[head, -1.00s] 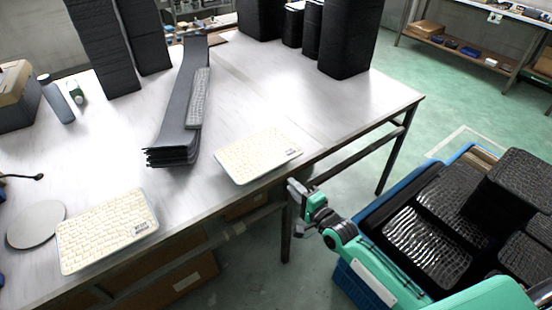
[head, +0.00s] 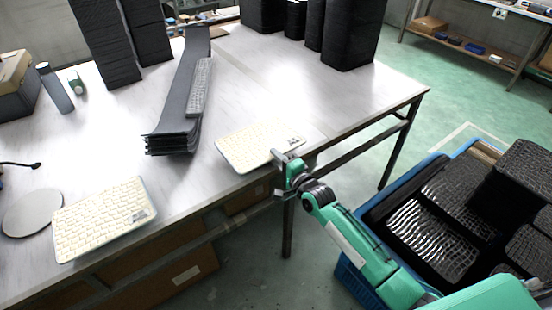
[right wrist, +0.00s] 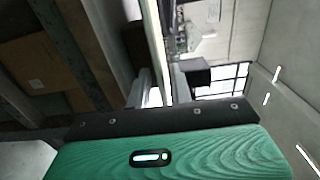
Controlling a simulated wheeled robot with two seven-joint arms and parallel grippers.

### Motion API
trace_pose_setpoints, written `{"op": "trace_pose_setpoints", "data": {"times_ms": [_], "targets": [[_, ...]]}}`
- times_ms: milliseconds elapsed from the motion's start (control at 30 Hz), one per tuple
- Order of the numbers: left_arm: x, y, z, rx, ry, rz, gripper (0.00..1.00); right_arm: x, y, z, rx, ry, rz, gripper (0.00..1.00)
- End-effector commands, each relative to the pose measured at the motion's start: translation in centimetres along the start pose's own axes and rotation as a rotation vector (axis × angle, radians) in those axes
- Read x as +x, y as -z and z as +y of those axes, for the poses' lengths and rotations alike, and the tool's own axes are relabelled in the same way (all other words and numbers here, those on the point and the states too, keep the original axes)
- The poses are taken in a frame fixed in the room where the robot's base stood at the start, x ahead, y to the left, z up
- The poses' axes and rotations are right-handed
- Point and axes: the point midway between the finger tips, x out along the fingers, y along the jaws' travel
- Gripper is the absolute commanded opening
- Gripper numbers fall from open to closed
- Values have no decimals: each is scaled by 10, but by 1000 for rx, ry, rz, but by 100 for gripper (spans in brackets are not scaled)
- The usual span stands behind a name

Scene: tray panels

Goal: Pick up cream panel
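Two cream panels with a block pattern lie on the table. One cream panel (head: 250,143) is near the table's front edge, right of centre; the other cream panel (head: 100,217) lies at the front left. My right gripper (head: 281,160) is at the near right edge of the first panel and overlaps its corner in the head view. In the right wrist view, the two fingers (right wrist: 162,88) stand apart, with the thin edge of the panel (right wrist: 154,40) running between them. I see no clear grip on it. My left gripper is out of view.
The grey table (head: 330,95) carries a stack of long dark strips (head: 180,100), tall black stacks (head: 350,35) at the back and a round grey disc (head: 32,212). A blue crate (head: 350,285) with black textured panels stands at the right, below table height.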

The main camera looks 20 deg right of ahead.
Motion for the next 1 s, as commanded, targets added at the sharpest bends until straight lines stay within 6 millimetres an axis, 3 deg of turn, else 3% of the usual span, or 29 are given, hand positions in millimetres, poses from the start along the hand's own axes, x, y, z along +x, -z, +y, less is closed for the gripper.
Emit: {"op": "trace_pose_setpoints", "data": {"times_ms": [200,433,833,1000], "targets": [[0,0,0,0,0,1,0,0,0,0,0,0,0,22],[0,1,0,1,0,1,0,0,0,0,0,0,0,0],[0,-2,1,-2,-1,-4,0,0,0,-1,0,1,0,0],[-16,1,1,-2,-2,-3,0,0,0,-18,-1,2,0,0]]}}
